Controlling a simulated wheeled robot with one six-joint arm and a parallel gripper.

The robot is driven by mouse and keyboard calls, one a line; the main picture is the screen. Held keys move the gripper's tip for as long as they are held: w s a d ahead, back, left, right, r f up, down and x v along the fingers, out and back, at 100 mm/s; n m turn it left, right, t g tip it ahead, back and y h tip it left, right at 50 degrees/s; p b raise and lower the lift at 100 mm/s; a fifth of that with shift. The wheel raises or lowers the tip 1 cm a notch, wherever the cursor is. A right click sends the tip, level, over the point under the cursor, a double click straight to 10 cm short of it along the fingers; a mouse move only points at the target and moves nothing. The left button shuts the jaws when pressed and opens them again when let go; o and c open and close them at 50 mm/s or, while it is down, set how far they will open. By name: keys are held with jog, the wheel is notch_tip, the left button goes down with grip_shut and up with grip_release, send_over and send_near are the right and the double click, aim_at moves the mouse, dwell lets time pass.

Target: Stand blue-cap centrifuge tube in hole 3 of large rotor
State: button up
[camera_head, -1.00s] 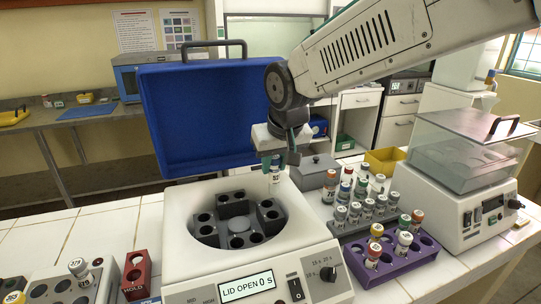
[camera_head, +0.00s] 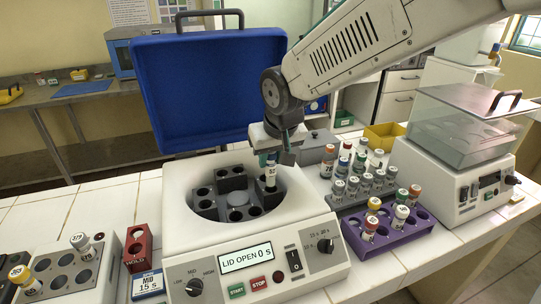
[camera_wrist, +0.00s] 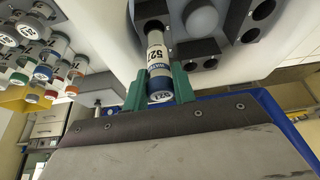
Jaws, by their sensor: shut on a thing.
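The blue-cap tube (camera_head: 270,172) hangs upright from my gripper (camera_head: 272,150), at the right rear of the large rotor (camera_head: 237,199). The rotor has several black blocks with holes around a grey hub. Hole numbers cannot be read.
The centrifuge's blue lid (camera_head: 215,90) stands open behind the bowl; the display reads LID OPEN 0 s. A grey rack (camera_head: 352,200) and a purple rack (camera_head: 385,239) with capped tubes stand at right. A red HOLD block (camera_head: 138,248) stands at left.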

aim_at(273, 174)
jog(key=shift+s+d+f, duration=0.1)
jog(key=shift+f, duration=0.2)
jog(key=shift+f, duration=0.15)
jog(key=shift+f, duration=0.7)
jog(key=shift+f, duration=0.2)
jog(key=shift+f, duration=1.75)
jog(key=o, duration=1.4)
jog(key=shift+r, duration=3.75)
